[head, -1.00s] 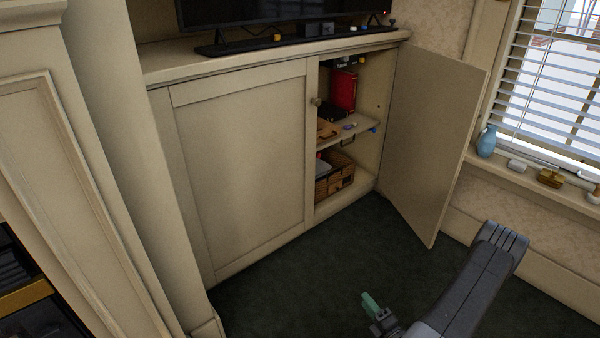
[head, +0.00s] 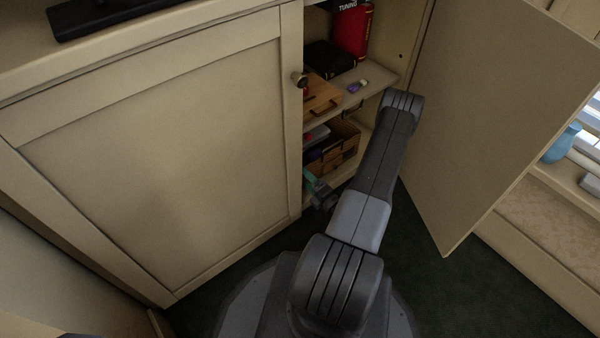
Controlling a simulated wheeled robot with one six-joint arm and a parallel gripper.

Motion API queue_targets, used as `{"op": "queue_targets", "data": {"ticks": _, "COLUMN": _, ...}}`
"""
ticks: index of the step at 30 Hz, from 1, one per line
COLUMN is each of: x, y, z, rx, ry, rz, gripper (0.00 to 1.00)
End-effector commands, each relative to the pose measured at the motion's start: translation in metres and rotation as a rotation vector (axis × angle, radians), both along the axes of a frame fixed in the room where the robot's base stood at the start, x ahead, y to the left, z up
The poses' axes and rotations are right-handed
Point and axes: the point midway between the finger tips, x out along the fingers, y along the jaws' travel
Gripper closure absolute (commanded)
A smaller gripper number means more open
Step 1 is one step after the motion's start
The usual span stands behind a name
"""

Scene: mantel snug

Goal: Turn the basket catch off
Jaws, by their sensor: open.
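The brown woven basket (head: 346,137) sits in the lower compartment of the open cabinet, partly hidden behind my arm. Its catch is too small or hidden to make out. My gripper (head: 314,184), with green fingers, is low at the cabinet opening, just in front of and below the basket's left part. It appears apart from the basket, and nothing shows between its fingers.
The right cabinet door (head: 490,110) stands wide open.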

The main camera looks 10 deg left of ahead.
Motion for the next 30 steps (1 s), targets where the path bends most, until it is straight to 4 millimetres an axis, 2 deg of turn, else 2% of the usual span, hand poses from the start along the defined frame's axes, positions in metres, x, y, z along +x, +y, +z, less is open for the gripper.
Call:
{"op": "queue_targets", "data": {"ticks": 14, "x": 0.0055, "y": 0.0076, "z": -0.0003, "rx": 0.001, "ry": 0.001, "rz": -0.006, "gripper": 0.24}}
{"op": "queue_targets", "data": {"ticks": 17, "x": 0.0055, "y": 0.0077, "z": -0.0003, "rx": 0.001, "ry": 0.001, "rz": -0.005, "gripper": 0.39}}
{"op": "queue_targets", "data": {"ticks": 21, "x": 0.0055, "y": 0.0076, "z": -0.0003, "rx": 0.000, "ry": 0.000, "rz": -0.005, "gripper": 0.67}}
{"op": "queue_targets", "data": {"ticks": 30, "x": 0.0073, "y": 0.0064, "z": -0.0007, "rx": -0.060, "ry": -0.078, "rz": -0.006, "gripper": 0.68}}
